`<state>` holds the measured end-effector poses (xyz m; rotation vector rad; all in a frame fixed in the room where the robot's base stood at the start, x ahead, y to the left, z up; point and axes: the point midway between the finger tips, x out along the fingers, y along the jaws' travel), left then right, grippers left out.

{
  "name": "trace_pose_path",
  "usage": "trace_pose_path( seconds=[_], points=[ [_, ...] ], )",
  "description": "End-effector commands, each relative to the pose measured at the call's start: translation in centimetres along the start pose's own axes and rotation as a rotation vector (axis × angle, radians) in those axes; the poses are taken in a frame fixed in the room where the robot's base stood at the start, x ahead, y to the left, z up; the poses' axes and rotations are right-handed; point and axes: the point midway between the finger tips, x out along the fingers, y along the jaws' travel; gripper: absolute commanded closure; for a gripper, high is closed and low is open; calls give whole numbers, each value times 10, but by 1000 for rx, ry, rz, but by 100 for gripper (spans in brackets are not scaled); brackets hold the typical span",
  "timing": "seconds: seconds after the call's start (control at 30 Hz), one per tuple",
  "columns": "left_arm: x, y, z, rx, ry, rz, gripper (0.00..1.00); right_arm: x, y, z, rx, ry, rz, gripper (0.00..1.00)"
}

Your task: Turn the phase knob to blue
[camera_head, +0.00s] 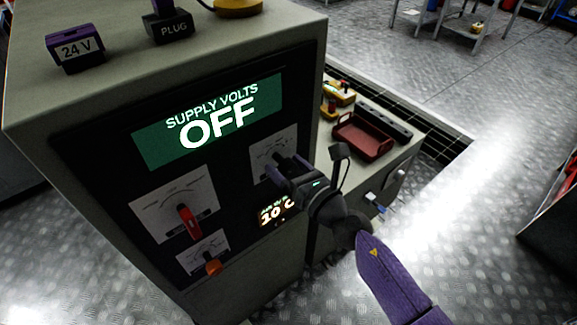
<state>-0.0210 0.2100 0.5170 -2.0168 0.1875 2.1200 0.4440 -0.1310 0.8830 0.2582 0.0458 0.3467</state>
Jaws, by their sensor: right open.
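The grey cabinet's front panel carries three white dial plates. A red knob (187,222) sits on the large left plate (158,205). A smaller orange knob (213,267) sits on the plate below it. A third plate (268,148) is at the right, partly covered by my right gripper (284,172); any knob there is hidden or blends with the dark fingers. The plate labels and colour marks are too small to read, so I cannot tell which knob is the phase knob. My right gripper is open, in front of the third plate; contact is unclear. My left gripper is out of view.
A green display (210,120) reads "SUPPLY VOLTS OFF". A "24 V" block (76,50) and a "PLUG" block (170,24) stand on the cabinet top. A dark red tray (362,138) lies on a lower surface behind my right arm. Open metal floor is at the right.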

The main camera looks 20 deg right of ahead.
Motion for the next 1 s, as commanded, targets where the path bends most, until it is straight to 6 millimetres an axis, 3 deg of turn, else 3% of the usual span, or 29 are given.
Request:
trace_pose_path(
  seconds=[0.07,0.43,0.77,1.0],
  points=[
    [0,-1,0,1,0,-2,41,0,0,0,0,0,0,21],
    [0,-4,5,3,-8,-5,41,0,0,0,1,0,0,99],
    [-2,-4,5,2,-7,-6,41,-1,0,0,35,0,-1,100],
    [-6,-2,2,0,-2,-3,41,-1,0,1,180,0,-1,100]
  ],
)
